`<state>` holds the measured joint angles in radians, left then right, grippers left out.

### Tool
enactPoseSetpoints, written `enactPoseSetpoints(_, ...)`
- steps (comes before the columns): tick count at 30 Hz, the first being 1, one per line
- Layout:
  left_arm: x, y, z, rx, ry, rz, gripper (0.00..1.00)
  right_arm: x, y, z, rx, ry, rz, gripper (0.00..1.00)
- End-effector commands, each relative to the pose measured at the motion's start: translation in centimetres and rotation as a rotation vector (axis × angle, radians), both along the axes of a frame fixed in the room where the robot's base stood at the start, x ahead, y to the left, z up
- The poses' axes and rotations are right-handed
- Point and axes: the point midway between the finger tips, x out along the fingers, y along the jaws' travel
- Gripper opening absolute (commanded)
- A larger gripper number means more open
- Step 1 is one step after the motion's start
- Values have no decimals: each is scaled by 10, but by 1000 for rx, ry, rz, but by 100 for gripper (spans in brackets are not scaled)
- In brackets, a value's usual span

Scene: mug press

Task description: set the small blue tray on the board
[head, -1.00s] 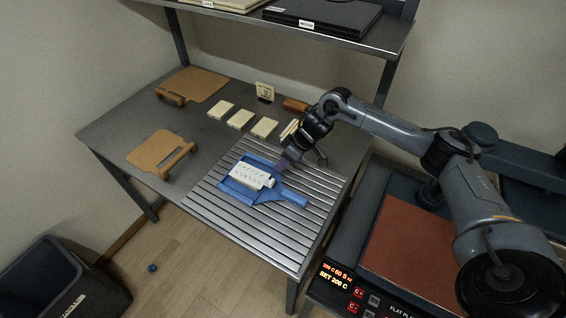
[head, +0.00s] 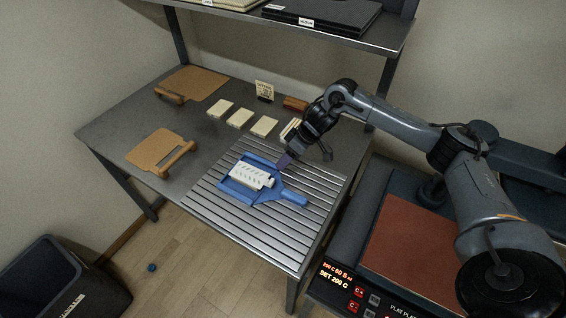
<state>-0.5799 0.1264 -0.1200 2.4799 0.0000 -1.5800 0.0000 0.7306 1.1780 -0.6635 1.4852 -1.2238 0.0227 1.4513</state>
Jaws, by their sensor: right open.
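The small blue tray (head: 293,197) lies on the slatted metal surface (head: 262,233) at the right of the table, its handle pointing right. A white patterned piece (head: 248,176) rests in it. My right gripper (head: 286,160) is open and empty, just behind and right of the tray, apart from it. Two brown boards with handles lie on the left of the table, one in front (head: 152,150) and one at the back (head: 199,82). My left gripper is out of view.
Several cream blocks (head: 240,118) stand in a row behind the slats, with a small sign (head: 264,91) behind them. A press with a red-brown plate (head: 408,243) is at the right. A shelf (head: 330,42) overhangs the back. A dark bin (head: 62,283) stands on the floor.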

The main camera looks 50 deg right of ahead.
Motion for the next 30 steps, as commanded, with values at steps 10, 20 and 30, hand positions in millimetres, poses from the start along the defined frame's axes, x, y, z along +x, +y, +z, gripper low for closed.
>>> enactPoseSetpoints(10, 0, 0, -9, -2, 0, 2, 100, -16, -16, 39, 0, -2, 0, 47)
enactPoseSetpoints(20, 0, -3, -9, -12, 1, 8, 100, -19, -18, 46, 0, -1, 2, 47)
enactPoseSetpoints(30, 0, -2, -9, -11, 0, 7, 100, -19, -18, 46, 1, 0, 1, 47)
